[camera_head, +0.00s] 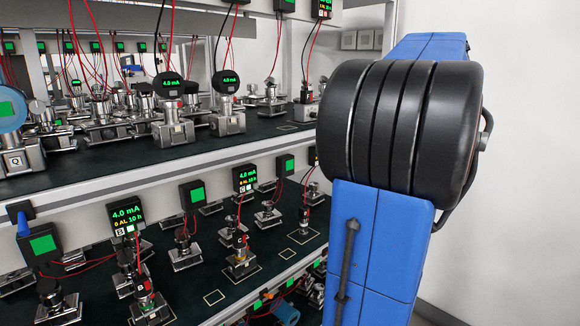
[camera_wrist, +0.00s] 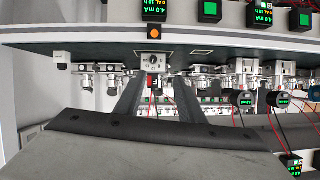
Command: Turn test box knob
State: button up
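In the wrist view, which shows the scene upside down, a small box with a pale dial face and a dark round knob (camera_wrist: 153,58) sits at the shelf edge, near the picture's centre. A red tag marked F (camera_wrist: 154,82) is beside it. My gripper (camera_wrist: 156,80) shows as two dark fingers, spread apart and open, with nothing held between them. The dial and tag appear in the gap between the fingers. I cannot tell how far the fingertips are from the knob. In the head view my blue and black arm fills the right side, and my gripper is hidden.
A two-level rack with an upper shelf (camera_head: 70,165) holds several metal transmitters with red and black wires. Black display boxes (camera_head: 126,212) reading 4.0 mA hang along the lower level. Other transmitters (camera_wrist: 244,80) stand right of the fingers in the wrist view. A bare white wall is at right.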

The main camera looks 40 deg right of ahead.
jog(key=a+f+g, duration=0.1)
jog(key=a+f, duration=0.4)
jog(key=a, duration=0.3)
jog(key=w+a+f+g, duration=0.1)
jog(key=a+f+g, duration=0.1)
jog(key=a+f, duration=0.3)
jog(key=a+f+g, duration=0.1)
jog(key=a+f, duration=0.4)
jog(key=a, duration=0.6)
jog(key=shift+w+a+f+n, duration=0.15)
jog(key=shift+w+a+n, duration=0.15)
jog(key=shift+a, duration=0.1)
